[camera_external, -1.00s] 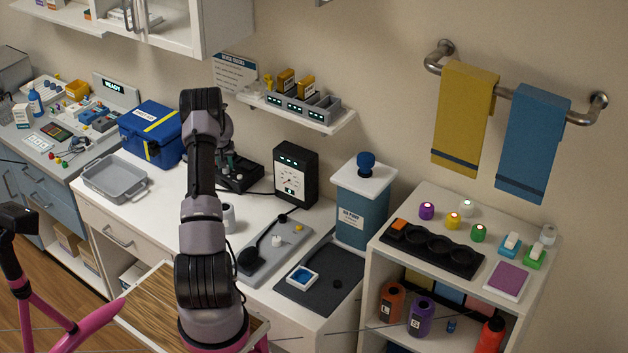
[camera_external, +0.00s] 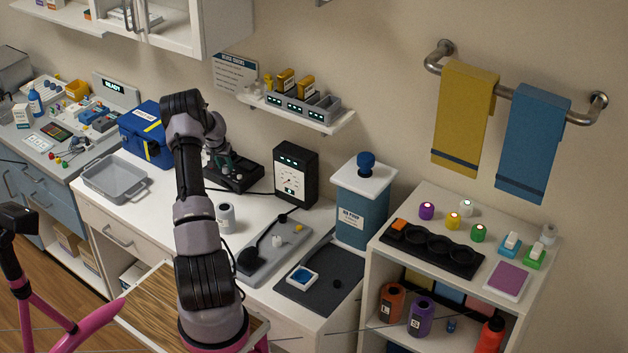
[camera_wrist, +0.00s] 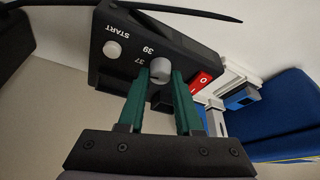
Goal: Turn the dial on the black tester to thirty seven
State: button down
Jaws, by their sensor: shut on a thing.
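The black tester (camera_wrist: 110,42) fills the upper part of the wrist view. It carries a grey dial (camera_wrist: 159,71), a round white button beside the word START, the numbers 37 and 39, and a red switch (camera_wrist: 200,82) marked O and I. My gripper (camera_wrist: 163,78) has green fingers, one on each side of the dial, and is shut on it. The dial's pointer is hard to make out, so its setting is unclear. In the external view the tester (camera_external: 238,180) stands on the white counter, with my gripper partly hidden at it.
A blue case (camera_external: 150,140) stands just left of the tester and shows in the wrist view (camera_wrist: 285,110). A grey tray (camera_external: 115,180) lies farther left. A white cup (camera_external: 226,216) stands in front of the tester, and a black gauge box (camera_external: 296,172) stands to its right.

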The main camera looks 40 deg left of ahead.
jog(key=c, duration=0.6)
grip_release()
jog(key=v, duration=1.1)
